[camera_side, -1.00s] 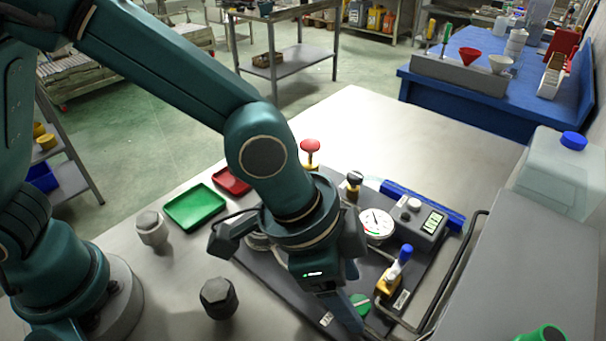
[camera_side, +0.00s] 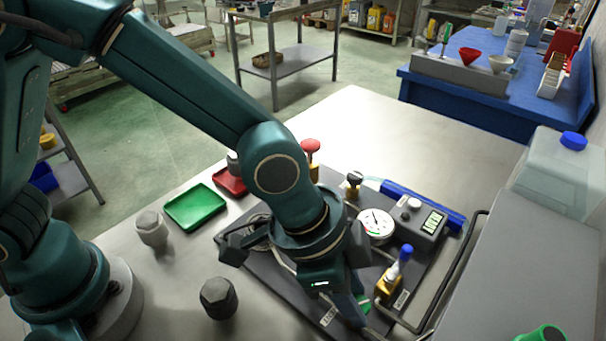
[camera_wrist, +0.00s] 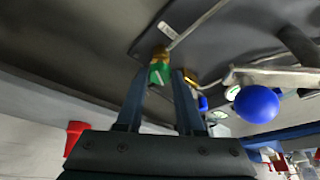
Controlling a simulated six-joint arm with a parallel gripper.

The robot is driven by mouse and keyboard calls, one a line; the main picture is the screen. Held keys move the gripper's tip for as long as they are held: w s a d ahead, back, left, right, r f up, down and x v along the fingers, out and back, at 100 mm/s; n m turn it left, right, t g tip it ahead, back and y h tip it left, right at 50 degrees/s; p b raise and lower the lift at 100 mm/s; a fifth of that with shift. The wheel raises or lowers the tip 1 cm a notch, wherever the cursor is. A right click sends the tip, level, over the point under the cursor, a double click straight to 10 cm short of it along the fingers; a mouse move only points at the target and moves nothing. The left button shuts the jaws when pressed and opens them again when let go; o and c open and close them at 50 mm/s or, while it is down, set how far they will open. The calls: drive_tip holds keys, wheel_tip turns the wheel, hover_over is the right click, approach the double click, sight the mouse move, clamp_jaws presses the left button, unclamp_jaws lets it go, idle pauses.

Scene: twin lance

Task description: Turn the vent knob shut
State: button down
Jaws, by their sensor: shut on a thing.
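A green knob (camera_wrist: 158,75) on a brass stem sits between my fingertips in the wrist view; I take it for the vent knob. My gripper (camera_wrist: 161,76) is shut on it, one finger on each side. In the side view my gripper (camera_side: 358,312) is low over the near right part of the dark panel (camera_side: 298,290). It hides most or all of the green knob there, so the knob's turn angle cannot be told from this view.
Near my gripper stand a blue-tipped valve handle (camera_side: 405,252), a round gauge (camera_side: 376,224) and a grey display box (camera_side: 420,222). Red (camera_side: 310,147) and black (camera_side: 354,178) knobs stand farther back. A dark hex-topped piece (camera_side: 218,298) stands left of the panel.

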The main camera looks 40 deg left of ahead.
drive_tip(key=m, duration=0.1)
drive_tip(key=m+g, duration=0.1)
drive_tip(key=m, duration=0.1)
drive_tip(key=m+h, duration=0.1)
drive_tip(key=m, duration=0.1)
drive_tip(key=shift+w+a+g, duration=0.1)
drive_tip(key=shift+w+g, duration=0.15)
drive_tip(key=shift+g, duration=0.15)
drive_tip(key=m+g, duration=0.1)
drive_tip(key=m, duration=0.2)
drive_tip(key=m+g, duration=0.1)
drive_tip(key=m, duration=0.2)
drive_tip(key=shift+w, duration=0.2)
drive_tip(key=shift+m+g+y, duration=0.3)
drive_tip(key=shift+m, duration=0.1)
drive_tip(key=c, duration=0.5)
unclamp_jaws()
drive_tip(key=shift+c, duration=0.2)
drive_tip(key=shift+v, duration=2.6)
